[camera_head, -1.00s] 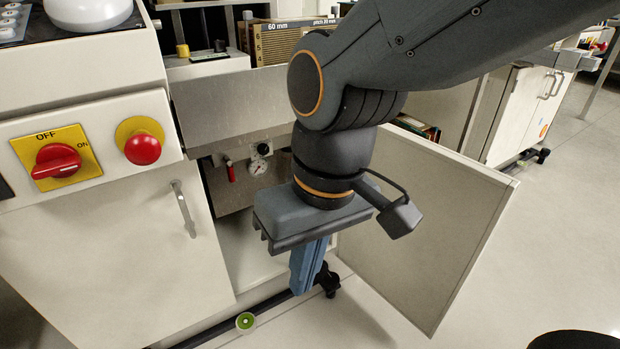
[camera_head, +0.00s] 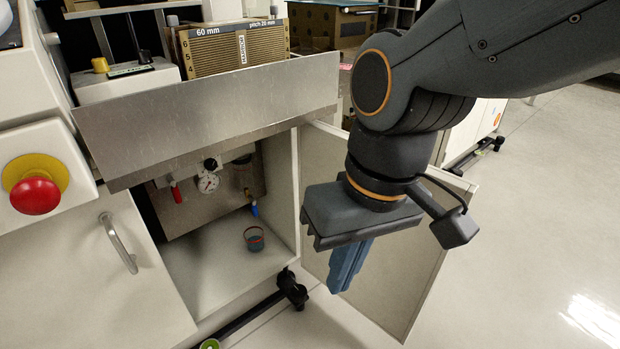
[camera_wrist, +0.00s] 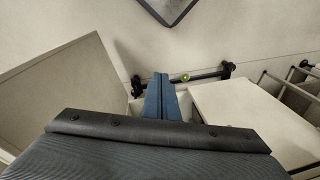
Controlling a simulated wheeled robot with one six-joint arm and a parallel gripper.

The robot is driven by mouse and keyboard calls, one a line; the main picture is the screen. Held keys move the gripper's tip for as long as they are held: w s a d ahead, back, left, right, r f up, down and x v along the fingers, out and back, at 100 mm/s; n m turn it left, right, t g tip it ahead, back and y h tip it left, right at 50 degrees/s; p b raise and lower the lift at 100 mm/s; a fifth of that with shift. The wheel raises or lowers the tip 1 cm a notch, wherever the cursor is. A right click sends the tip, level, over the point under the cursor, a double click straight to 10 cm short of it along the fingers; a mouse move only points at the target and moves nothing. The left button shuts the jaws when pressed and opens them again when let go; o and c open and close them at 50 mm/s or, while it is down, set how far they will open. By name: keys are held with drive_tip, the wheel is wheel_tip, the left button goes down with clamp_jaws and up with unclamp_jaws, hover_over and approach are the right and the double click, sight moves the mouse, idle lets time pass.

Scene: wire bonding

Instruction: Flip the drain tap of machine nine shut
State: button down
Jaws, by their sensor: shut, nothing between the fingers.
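Inside the open cabinet in the head view, a small blue-handled tap (camera_head: 254,209) hangs at the back right, above a small cup (camera_head: 254,239) on the cabinet floor. A red-handled valve (camera_head: 176,192) sits further left, beside a round gauge (camera_head: 208,183). No label marks which is the drain tap, and no machine number is readable. My gripper (camera_head: 345,280) points down, shut and empty, in front of the open door and to the right of the cabinet opening, apart from both handles. Its blue fingers also show in the wrist view (camera_wrist: 160,98), where neither handle is visible.
The cabinet door (camera_head: 430,270) stands open behind my gripper. A metal ledge (camera_head: 215,115) overhangs the opening. A black foot bar with a caster (camera_head: 292,288) runs along the base. A red knob (camera_head: 36,196) is at the left. The floor at the right is clear.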

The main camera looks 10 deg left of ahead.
drive_tip(key=shift+a, duration=0.1)
drive_tip(key=w+a+f+m+t+y, duration=0.1)
drive_tip(key=w+a+f+m+t, duration=0.15)
drive_tip(key=w+a+f, duration=0.45)
drive_tip(key=w+a+f+m+t+y+b, duration=0.1)
drive_tip(key=w+a+f+m+t, duration=0.15)
drive_tip(key=w, duration=0.85)
drive_tip(key=w+a+f+m+t+y, duration=0.2)
drive_tip(key=w+a+f+m, duration=0.15)
drive_tip(key=w, duration=0.55)
drive_tip(key=w+a+f+m+t+y, duration=0.3)
drive_tip(key=w+a+f, duration=0.2)
drive_tip(key=f, duration=0.3)
drive_tip(key=m+t+y+b, duration=0.1)
drive_tip(key=m+t+y, duration=0.2)
drive_tip(key=m+y, duration=0.1)
approach(255, 210)
drive_tip(key=d, duration=0.3)
drive_tip(key=shift+w+f, duration=0.35)
drive_tip(key=shift+w, duration=0.1)
drive_tip(key=shift+w+a, duration=0.1)
drive_tip(key=b+x, duration=0.4)
drive_tip(key=x, duration=0.5)
drive_tip(key=shift+w+a+b, duration=0.2)
drive_tip(key=shift+a+b, duration=0.15)
drive_tip(key=shift+b, duration=0.05)
drive_tip(key=shift+a+f, duration=0.1)
